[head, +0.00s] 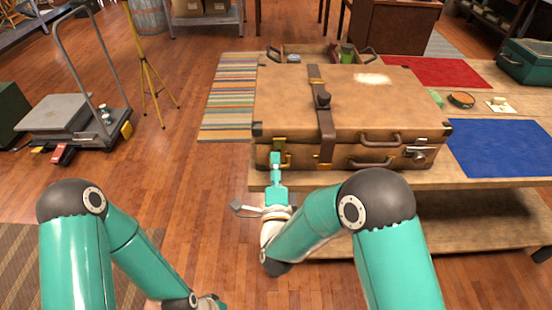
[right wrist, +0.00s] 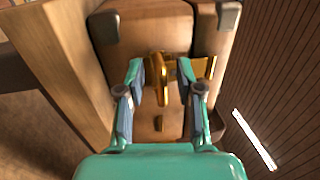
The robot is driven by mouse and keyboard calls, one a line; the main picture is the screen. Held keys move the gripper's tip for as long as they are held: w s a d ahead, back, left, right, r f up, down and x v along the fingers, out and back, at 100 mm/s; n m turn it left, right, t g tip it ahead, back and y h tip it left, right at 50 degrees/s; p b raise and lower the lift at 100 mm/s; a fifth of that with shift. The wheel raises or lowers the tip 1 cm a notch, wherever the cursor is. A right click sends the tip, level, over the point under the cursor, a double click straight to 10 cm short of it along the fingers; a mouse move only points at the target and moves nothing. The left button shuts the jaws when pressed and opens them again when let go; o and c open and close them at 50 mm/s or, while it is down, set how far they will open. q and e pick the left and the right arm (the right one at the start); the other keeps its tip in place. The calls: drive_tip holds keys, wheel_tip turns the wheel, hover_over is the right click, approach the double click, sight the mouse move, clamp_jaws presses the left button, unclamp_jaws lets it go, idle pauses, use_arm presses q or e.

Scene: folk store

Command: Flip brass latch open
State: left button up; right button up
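The brown leather suitcase (head: 345,95) lies flat on a low wooden bench. Its brass latch (head: 279,146) is on the front face, near the left corner; a silver-coloured latch (head: 418,154) is near the right corner. My right gripper (head: 276,162) is at the front of the suitcase, at the brass latch. In the right wrist view the fingers of my right gripper (right wrist: 164,76) are open, one on each side of the brass latch (right wrist: 161,72). I cannot tell whether they touch it. My left gripper (head: 208,302) is low at the bottom edge, mostly cut off.
The bench (head: 480,183) extends right, with a blue cloth (head: 500,147) beside the suitcase. A leather strap (head: 325,130) and handles are on the suitcase. A platform trolley (head: 70,120) and yellow tripod (head: 150,75) stand left.

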drive_tip(key=shift+d, duration=0.4)
drive_tip(key=shift+c, duration=0.8)
drive_tip(key=shift+d, duration=0.1)
clamp_jaws()
